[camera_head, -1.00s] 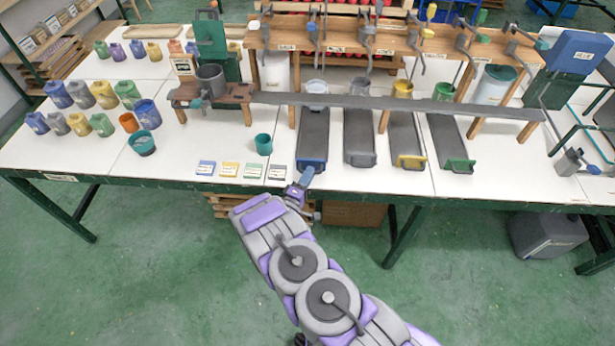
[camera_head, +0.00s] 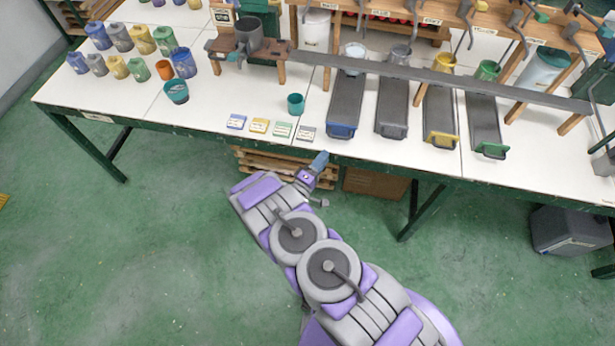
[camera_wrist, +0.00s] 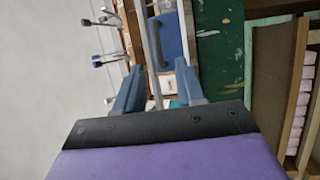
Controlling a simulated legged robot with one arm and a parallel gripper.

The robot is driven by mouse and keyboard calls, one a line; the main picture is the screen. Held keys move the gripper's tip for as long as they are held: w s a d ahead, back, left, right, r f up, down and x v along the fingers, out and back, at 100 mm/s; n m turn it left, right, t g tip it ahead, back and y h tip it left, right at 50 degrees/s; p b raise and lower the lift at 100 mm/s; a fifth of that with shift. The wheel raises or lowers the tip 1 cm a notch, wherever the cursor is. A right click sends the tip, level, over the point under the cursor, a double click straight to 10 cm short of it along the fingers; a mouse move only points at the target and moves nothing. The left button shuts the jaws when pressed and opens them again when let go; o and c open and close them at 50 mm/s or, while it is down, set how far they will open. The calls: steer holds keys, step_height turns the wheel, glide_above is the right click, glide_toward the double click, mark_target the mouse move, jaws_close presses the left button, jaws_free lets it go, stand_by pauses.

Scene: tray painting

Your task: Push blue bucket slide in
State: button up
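The blue bucket slide is a dark grey tray (camera_head: 348,98) with a blue front and handle (camera_head: 341,131), lying on the white table near its front edge. A pale bucket (camera_head: 355,55) stands at its far end. My gripper (camera_head: 320,160) is in front of the table edge, below the blue handle in the picture and apart from it. In the wrist view my gripper (camera_wrist: 159,72) has its two blue fingers spread with nothing held between them. The blue front (camera_wrist: 173,34) with its dark handle shows beyond the fingertips.
Grey (camera_head: 392,130), yellow (camera_head: 441,140) and green (camera_head: 490,150) slide fronts stand to the right. A teal cup (camera_head: 295,104) and several small label cards (camera_head: 259,125) lie to the left. A long grey bar (camera_head: 440,77) crosses over the slides. Green floor is free in front.

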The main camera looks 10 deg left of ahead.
steer(key=v, duration=0.8)
steer(key=shift+s+p, duration=0.25)
steer(key=shift+p, duration=0.2)
steer(key=shift+a, duration=0.15)
